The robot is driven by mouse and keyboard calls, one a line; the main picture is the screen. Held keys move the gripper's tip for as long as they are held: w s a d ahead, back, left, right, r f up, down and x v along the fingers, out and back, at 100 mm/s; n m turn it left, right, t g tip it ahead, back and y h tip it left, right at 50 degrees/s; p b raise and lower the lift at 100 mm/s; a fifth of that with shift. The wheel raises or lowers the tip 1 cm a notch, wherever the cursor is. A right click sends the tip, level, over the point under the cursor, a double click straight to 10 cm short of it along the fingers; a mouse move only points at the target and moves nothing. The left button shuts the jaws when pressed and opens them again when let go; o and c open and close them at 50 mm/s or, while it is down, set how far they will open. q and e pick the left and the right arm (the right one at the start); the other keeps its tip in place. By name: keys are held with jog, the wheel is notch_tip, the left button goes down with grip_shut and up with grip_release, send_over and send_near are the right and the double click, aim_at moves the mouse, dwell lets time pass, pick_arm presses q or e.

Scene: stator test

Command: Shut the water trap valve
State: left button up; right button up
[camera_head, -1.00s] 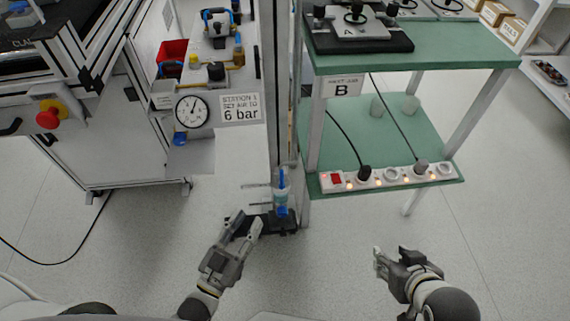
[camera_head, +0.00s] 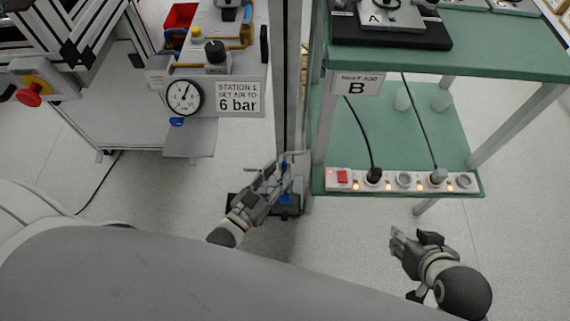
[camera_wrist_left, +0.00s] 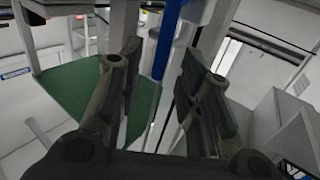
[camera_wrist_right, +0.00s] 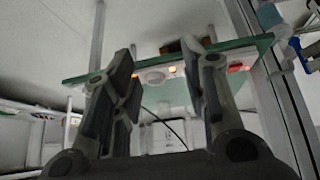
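The water trap (camera_head: 285,195) is at the foot of the grey upright post, left of the green trolley; only blue parts of it show, and my left gripper covers much of it. The valve cannot be told apart. My left gripper (camera_head: 271,178) is open, with its fingers beside the trap. In the left wrist view a blue vertical part (camera_wrist_left: 166,40) shows between and beyond the open fingers (camera_wrist_left: 158,68); I see no contact. My right gripper (camera_head: 410,240) is open and empty, in front of the trolley; its parted fingers (camera_wrist_right: 166,62) show in the right wrist view.
The green trolley (camera_head: 445,115) stands right of the post, with a power strip (camera_head: 405,181) on its lower front edge. A pressure gauge (camera_head: 184,96) and a "6 bar" sign (camera_head: 237,98) are at the station on the left. The floor in front of the trolley is clear.

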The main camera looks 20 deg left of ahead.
aim_at(283, 167)
pick_arm(q)
jog(key=shift+x, duration=1.85)
pick_arm(e)
jog(key=shift+w+a+r+t, duration=0.2)
jog(key=shift+w+r+t, duration=0.1)
jog(key=shift+w, duration=0.25)
jog(key=shift+w+a+r+t, duration=0.15)
jog(key=shift+w+r+t, duration=0.15)
jog(key=shift+w, duration=0.25)
jog(key=shift+w+a+r+t, duration=0.2)
jog(key=shift+w+r+t, duration=0.1)
jog(key=shift+w, duration=0.25)
pick_arm(q)
jog(key=shift+c, duration=0.3)
grip_shut()
